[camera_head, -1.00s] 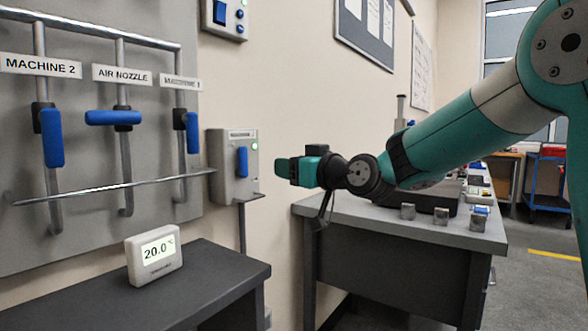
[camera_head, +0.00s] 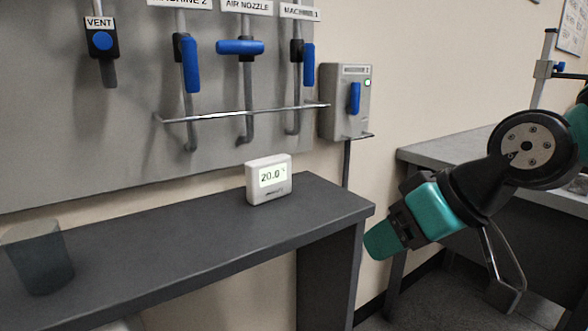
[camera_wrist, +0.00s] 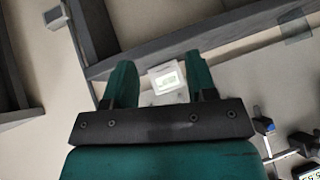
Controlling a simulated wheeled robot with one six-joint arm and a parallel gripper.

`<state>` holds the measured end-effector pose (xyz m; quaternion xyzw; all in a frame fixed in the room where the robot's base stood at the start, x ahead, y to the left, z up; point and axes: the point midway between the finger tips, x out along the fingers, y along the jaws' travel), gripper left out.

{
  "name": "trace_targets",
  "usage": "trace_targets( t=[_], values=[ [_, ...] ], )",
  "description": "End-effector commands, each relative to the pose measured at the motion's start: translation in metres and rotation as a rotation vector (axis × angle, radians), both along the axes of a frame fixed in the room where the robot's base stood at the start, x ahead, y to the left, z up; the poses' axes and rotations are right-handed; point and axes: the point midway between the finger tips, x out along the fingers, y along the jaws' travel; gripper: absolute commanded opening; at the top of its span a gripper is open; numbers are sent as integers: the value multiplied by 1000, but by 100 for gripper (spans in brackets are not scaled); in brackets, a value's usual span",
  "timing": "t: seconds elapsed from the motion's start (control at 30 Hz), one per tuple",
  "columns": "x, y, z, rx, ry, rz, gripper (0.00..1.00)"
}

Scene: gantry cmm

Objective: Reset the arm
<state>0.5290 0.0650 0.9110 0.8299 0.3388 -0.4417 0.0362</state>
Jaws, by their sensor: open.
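My arm comes in from the right in the head view, with its wrist bent and my gripper (camera_head: 383,240) pointing down and left. The gripper is just right of the dark bench's end, apart from it as far as I can tell. In the wrist view my gripper (camera_wrist: 158,82) shows two green fingers spread apart, with nothing held between them. A white temperature display (camera_wrist: 167,82) shows beyond the fingers in that view.
The display (camera_head: 268,180) reads 20.0 on the dark bench (camera_head: 190,235); a grey cup (camera_head: 40,258) stands at left. Behind are blue-handled valves, including the air nozzle lever (camera_head: 240,47), a rail (camera_head: 250,112) and a switch box (camera_head: 345,103). A grey table (camera_head: 450,150) stands at right.

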Motion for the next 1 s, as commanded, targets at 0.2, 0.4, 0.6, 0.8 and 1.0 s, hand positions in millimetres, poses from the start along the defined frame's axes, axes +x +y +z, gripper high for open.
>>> trace_targets(
  t=[0.2, 0.4, 0.6, 0.8, 1.0],
  values=[
    [-104, -11, -38, -174, 302, 96, 52],
    [-130, -19, -2, -230, 386, 113, 52],
    [-129, -19, 54, -229, 384, 113, 52],
    [-129, -19, 129, -228, 383, 113, 52],
    [-129, -19, 177, -227, 383, 113, 52]
  ],
)
